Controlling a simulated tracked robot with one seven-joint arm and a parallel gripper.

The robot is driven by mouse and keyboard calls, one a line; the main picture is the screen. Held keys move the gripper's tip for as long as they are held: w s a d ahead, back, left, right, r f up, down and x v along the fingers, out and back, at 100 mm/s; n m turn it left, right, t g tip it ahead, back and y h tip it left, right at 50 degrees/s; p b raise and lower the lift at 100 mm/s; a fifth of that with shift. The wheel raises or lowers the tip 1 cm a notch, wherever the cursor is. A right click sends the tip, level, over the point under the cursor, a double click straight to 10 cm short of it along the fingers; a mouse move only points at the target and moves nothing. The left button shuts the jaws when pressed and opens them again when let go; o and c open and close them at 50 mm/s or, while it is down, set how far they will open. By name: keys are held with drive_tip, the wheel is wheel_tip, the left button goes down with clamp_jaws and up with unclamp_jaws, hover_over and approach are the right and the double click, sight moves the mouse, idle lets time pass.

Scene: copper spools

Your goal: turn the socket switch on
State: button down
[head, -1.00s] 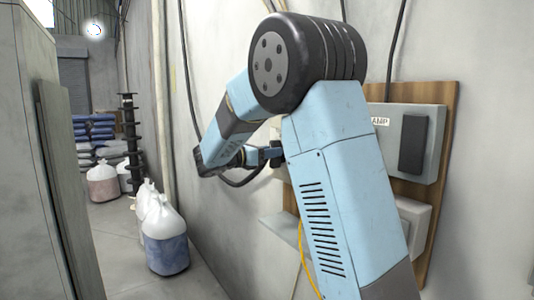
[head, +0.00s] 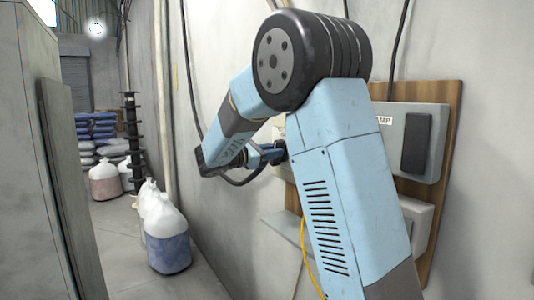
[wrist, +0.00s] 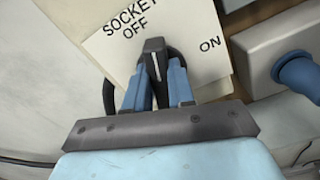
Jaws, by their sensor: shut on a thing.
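In the wrist view the socket switch (wrist: 154,50) is a black knob with a white pointer line. It sits on a cream plate (wrist: 188,70) lettered "SOCKET", "OFF" and "ON". The pointer faces the "OFF" lettering more than "ON", which lies to the right. My gripper (wrist: 158,95) is shut on the knob, with one blue finger on each side of it. In the head view my gripper (head: 278,152) is small at the wall board, and my own arm hides the switch there.
A grey box with a blue round part (wrist: 295,70) is close on the right in the wrist view. In the head view, a grey switch box (head: 428,125) hangs on the wooden board (head: 448,110). White sacks (head: 165,235) stand on the floor; the aisle beside them is clear.

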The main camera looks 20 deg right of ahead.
drive_tip(key=m, duration=0.2)
drive_tip(key=d+m, duration=0.1)
drive_tip(key=m, duration=0.1)
drive_tip(key=shift+s+f, duration=0.15)
drive_tip(key=shift+s, duration=0.2)
drive_tip(key=m, duration=0.3)
drive_tip(key=shift+s+f+m, duration=0.15)
drive_tip(key=shift+f+m, duration=0.05)
drive_tip(key=shift+m, duration=0.1)
drive_tip(key=m, duration=0.6)
drive_tip(key=shift+s+d+f, duration=0.1)
drive_tip(key=shift+s+f, duration=0.1)
drive_tip(key=shift+f, duration=0.2)
drive_tip(key=shift+m, duration=0.3)
drive_tip(key=c, duration=1)
unclamp_jaws()
drive_tip(key=shift+o, duration=0.2)
drive_tip(key=shift+w+r, duration=0.1)
drive_tip(key=shift+a, duration=0.2)
